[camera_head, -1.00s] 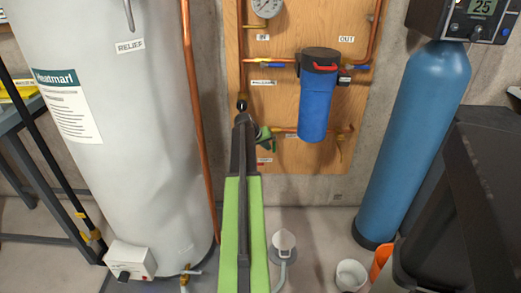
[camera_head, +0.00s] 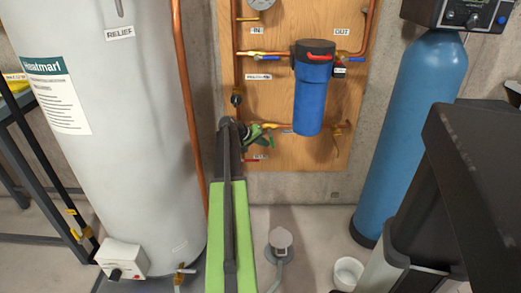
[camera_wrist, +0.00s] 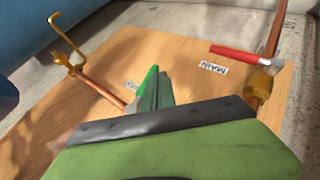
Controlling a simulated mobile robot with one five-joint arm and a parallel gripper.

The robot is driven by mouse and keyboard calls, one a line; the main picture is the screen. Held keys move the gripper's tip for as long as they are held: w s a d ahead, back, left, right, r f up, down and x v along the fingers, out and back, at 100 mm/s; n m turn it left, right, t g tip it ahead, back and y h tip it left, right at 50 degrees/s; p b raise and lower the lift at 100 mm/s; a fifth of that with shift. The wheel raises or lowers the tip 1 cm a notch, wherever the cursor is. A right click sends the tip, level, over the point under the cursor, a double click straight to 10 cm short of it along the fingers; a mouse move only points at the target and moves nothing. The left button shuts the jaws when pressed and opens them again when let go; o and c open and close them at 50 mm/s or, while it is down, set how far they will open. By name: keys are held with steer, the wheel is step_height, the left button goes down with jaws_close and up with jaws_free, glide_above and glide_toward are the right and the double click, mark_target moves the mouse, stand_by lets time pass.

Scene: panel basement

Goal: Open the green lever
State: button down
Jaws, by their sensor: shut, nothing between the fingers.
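The green lever (camera_wrist: 149,82) shows in the wrist view as a bright green strip just left of my gripper (camera_wrist: 157,78). It lies along the finger, very close to it; I cannot tell whether they touch. My gripper's fingers are together, with nothing seen between them. In the head view my gripper (camera_head: 262,138) is at the lower left of the wooden panel, and the green lever (camera_head: 254,131) is beside it, partly hidden by my arm. The valve body under the lever is hidden.
A red lever (camera_wrist: 240,54) and a MAIN label (camera_wrist: 212,68) are right of my gripper. A brass tap (camera_wrist: 70,46) is at left. The blue filter housing (camera_head: 312,90) hangs above right of my gripper. A copper pipe (camera_head: 187,100) and white tank (camera_head: 110,130) stand left.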

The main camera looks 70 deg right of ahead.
mark_target(273, 145)
steer(key=s+g+b, duration=0.1)
steer(key=b, duration=0.1)
steer(key=s+f+n+g+h+b, duration=0.1)
steer(key=g+b, duration=0.1)
steer(key=b, duration=0.1)
steer(key=shift+d+f+h+b, duration=0.3)
steer(key=shift+d+b, duration=0.05)
steer(key=g+b, duration=0.1)
steer(key=b, duration=0.1)
steer(key=s+g+h+b, duration=0.1)
steer(key=n+b, duration=0.1)
steer(key=b, duration=0.1)
steer(key=shift+s+d+r+g+h+b, duration=0.2)
steer(key=shift+s+g+h+b, duration=0.1)
steer(key=shift+g+h, duration=0.1)
steer(key=shift+s+d+r+p, duration=0.2)
steer(key=shift+s+r+p, duration=0.35)
steer(key=shift+r, duration=0.1)
steer(key=shift+s+d+r+p, duration=0.15)
steer(key=shift+s+r+p, duration=0.3)
steer(key=shift+s+r, duration=0.15)
steer(key=shift+r, duration=0.1)
